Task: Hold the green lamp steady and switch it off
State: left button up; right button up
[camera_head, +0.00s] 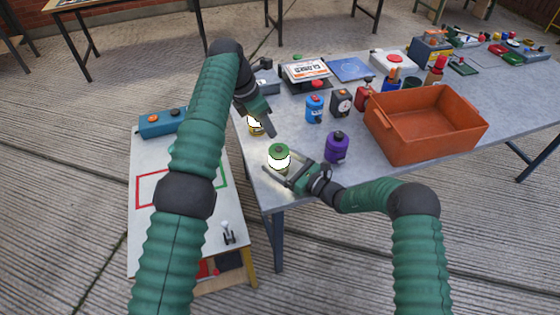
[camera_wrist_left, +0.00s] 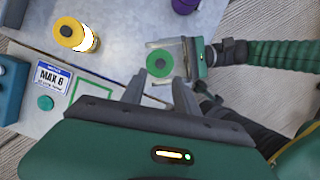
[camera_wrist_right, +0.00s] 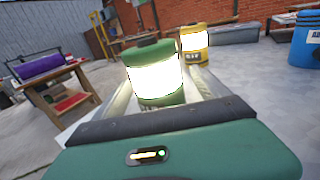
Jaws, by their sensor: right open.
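The green lamp (camera_head: 279,158) stands upright near the table's front left corner, and its body glows white. My right gripper (camera_head: 280,172) is open, with its fingers on either side of the lamp's lower part. The right wrist view shows the lit lamp (camera_wrist_right: 154,78) between the fingers; I cannot tell whether they touch it. My left gripper (camera_head: 270,131) is above and behind the lamp, pointing down and apart from it. In the left wrist view its fingers are apart and empty, and the lamp's round green top (camera_wrist_left: 160,62) shows just beyond the tips.
A lit yellow lamp (camera_wrist_left: 75,35) stands close behind, partly hidden by my left arm in the head view. A purple canister (camera_head: 336,147) stands right of the green lamp. An orange crate (camera_head: 400,142) is farther right. A lower white table (camera_head: 147,240) adjoins at left.

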jog(key=shift+a, duration=0.2)
jog(key=shift+d, duration=0.15)
jog(key=c, duration=1.7)
pick_arm(q)
jog(key=shift+c, duration=0.3)
pick_arm(e)
grip_shut()
pick_arm(q)
grip_shut()
